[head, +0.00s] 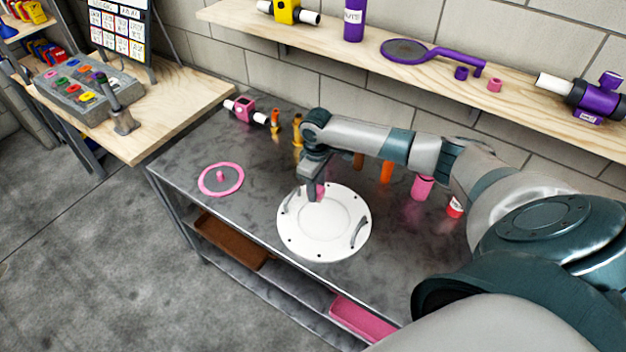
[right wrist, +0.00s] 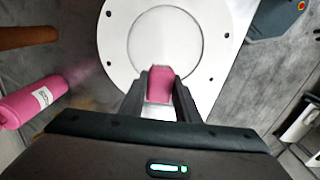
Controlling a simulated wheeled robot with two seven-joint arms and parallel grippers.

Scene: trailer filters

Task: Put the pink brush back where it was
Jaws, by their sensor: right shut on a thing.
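My right gripper (head: 314,190) is shut on a pink thing, the pink brush (head: 320,190), above the white round plate (head: 296,239) on the grey table. In the right wrist view the brush (right wrist: 160,84) shows as a pink block between the two fingers, with the white plate (right wrist: 118,62) behind it. Most of the brush is hidden by the fingers. I cannot tell whether it touches the plate. My left gripper is not in view.
A pink cylinder (head: 422,187) and several orange pieces stand along the back. A pink tray (head: 362,318) and a brown tray (head: 229,243) sit on the lower shelf. A wall shelf (head: 350,50) holds purple items.

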